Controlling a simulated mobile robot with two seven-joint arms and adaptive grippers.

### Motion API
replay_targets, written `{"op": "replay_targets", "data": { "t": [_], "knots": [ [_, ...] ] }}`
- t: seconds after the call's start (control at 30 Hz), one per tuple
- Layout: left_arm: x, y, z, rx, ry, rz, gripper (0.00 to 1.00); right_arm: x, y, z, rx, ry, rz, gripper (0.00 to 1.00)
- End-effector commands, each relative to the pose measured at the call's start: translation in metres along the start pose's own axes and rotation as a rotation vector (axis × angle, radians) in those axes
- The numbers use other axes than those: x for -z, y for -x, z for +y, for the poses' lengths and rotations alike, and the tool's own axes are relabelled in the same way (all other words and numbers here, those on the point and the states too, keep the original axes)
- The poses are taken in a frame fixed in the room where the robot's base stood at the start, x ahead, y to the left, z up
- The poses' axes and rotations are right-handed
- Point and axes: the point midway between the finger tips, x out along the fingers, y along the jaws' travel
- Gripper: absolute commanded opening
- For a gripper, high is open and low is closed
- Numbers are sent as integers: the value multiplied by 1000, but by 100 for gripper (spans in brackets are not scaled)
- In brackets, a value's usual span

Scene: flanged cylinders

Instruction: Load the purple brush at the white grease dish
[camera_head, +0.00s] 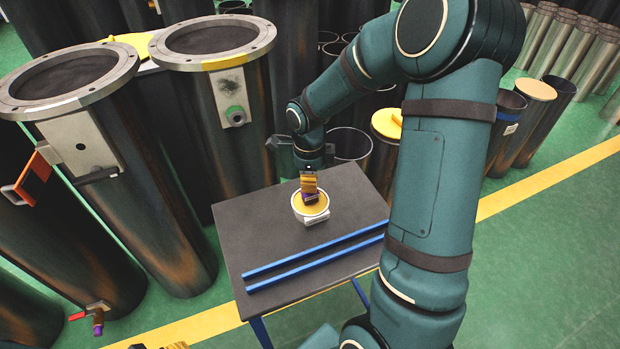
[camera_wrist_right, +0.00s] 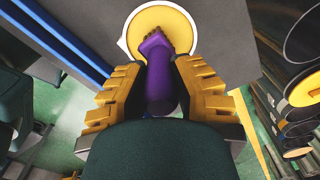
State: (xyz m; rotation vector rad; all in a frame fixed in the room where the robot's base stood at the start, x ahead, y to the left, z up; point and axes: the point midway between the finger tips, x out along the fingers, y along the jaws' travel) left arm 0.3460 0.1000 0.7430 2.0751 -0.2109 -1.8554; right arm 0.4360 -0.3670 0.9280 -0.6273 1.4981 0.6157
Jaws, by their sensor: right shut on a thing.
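My right gripper (camera_head: 309,183) is shut on the purple brush (camera_head: 311,196) above the small table. In the right wrist view the purple brush handle (camera_wrist_right: 158,75) lies between the yellow finger pads of the gripper (camera_wrist_right: 157,92). The brush's brown bristle end points at the yellow grease in the white grease dish (camera_head: 314,219), which also shows in the right wrist view (camera_wrist_right: 124,46). The bristles overlap the grease in that view; I cannot tell whether they touch it. My left gripper is not in view.
The dish stands on a dark table (camera_head: 245,222) with two blue rails (camera_head: 315,257) along its front. Tall flanged cylinders (camera_head: 215,45) stand at the left, with more cylinders behind and at the right. Green floor with a yellow line (camera_head: 555,167) is open at the right.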

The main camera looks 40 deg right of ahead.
Motion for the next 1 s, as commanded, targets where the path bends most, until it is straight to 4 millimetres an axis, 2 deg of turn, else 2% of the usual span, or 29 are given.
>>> {"op": "replay_targets", "data": {
  "t": [1.0],
  "knots": [
    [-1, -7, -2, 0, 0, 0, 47, 0, -8, 0, 0, 0, 0, 0]
  ]
}}
